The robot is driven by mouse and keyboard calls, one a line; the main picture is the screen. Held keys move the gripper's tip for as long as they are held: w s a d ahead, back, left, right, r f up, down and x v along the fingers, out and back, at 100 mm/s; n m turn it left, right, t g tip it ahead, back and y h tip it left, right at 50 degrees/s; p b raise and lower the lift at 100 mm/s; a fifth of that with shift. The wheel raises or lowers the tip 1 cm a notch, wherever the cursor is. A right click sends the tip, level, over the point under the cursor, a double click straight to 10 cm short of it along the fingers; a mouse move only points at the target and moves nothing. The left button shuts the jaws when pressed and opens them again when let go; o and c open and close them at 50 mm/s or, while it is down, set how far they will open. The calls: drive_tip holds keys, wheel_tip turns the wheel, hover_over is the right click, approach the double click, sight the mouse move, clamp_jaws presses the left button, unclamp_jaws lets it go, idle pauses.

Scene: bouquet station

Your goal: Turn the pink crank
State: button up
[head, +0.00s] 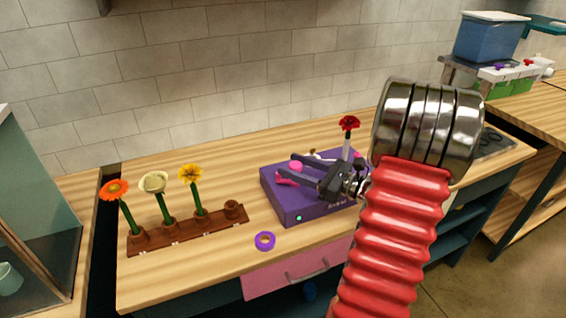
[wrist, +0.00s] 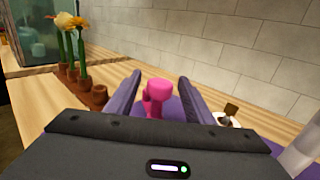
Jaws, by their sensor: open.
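The pink crank (head: 289,177) sits on the left part of a purple box (head: 296,207) on the wooden counter. In the wrist view the crank's knob (wrist: 157,92) stands between my two fingers, with space on both sides. My gripper (head: 288,167) is open, its fingers reaching left over the box toward the crank. It also shows in the wrist view (wrist: 158,78). Whether a finger touches the crank cannot be told. My gripper and arm hide part of the box's top and right side.
A brown rack (head: 185,231) with orange, cream and yellow flowers stands to the left. A purple ring (head: 265,240) lies in front of the box. Bare counter lies between rack and box.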

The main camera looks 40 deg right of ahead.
drive_tip(key=shift+x, duration=2)
drive_tip(key=c, duration=1)
